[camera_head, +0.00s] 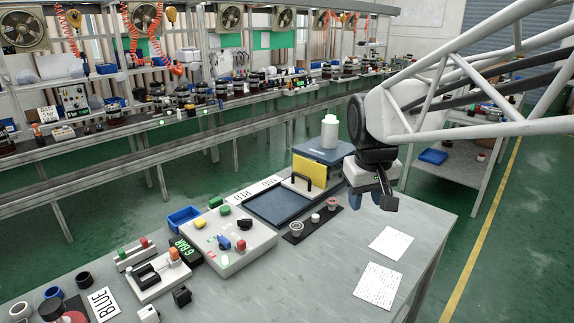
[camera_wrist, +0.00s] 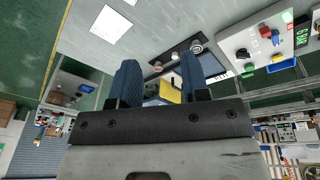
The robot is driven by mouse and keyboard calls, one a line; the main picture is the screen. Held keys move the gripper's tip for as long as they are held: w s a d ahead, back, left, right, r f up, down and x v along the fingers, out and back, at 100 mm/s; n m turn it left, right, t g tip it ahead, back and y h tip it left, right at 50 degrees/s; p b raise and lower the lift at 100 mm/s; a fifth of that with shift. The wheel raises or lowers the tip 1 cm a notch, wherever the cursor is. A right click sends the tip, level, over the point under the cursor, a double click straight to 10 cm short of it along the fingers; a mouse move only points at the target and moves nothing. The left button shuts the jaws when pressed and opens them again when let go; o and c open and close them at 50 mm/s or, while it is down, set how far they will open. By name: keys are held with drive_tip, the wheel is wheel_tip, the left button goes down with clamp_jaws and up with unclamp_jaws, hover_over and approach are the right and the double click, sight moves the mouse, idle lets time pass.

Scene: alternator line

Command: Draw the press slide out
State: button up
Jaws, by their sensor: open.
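A black bow handle (camera_head: 303,178) stands at the front of a yellow panel (camera_head: 309,168) on the press-like unit, beside a dark blue flat tray (camera_head: 277,207). I cannot tell which of these parts is the slide itself. My gripper (camera_head: 368,198) is open and empty, above the bench and to the right of the handle, apart from it. In the wrist view its two blue fingers (camera_wrist: 161,82) are spread, with the yellow panel (camera_wrist: 170,91) partly visible between them and partly hidden. The handle is not clear in that view.
A blue-topped box (camera_head: 318,153) bearing a white bottle (camera_head: 329,131) stands behind the panel. A control box (camera_head: 228,240) with coloured buttons and a dark strip (camera_head: 308,225) with small round parts lie nearby. Paper sheets (camera_head: 379,285) lie on the right; the bench around them is clear.

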sight(301, 173)
drive_tip(key=w+a+f+n, duration=0.2)
drive_tip(key=w, duration=1.1)
drive_tip(key=w+a+f+n, duration=0.1)
drive_tip(key=w+a+f, duration=0.1)
drive_tip(key=w, duration=1)
drive_tip(key=w+a+f+n, duration=0.2)
drive_tip(key=w+a, duration=0.1)
drive_tip(key=w, duration=1)
drive_tip(key=w+a+f+n+h, duration=0.1)
drive_tip(key=w+a+f, duration=0.2)
drive_tip(key=w+f, duration=0.6)
drive_tip(key=w, duration=0.4)
drive_tip(key=shift+a+n+g, duration=0.15)
drive_tip(key=shift+n+g, duration=0.15)
drive_tip(key=shift+g, duration=0.1)
drive_tip(key=shift+w+d+f, duration=0.15)
drive_tip(key=shift+d+f, duration=0.05)
drive_tip(key=shift+f, duration=1.05)
drive_tip(key=shift+w+d+f, duration=0.15)
drive_tip(key=shift+w+f, duration=0.05)
drive_tip(key=shift+f, duration=1.1)
drive_tip(key=shift+w+d+f, duration=0.15)
drive_tip(key=shift+d+f, duration=0.05)
drive_tip(key=shift+f, duration=1.05)
clamp_jaws()
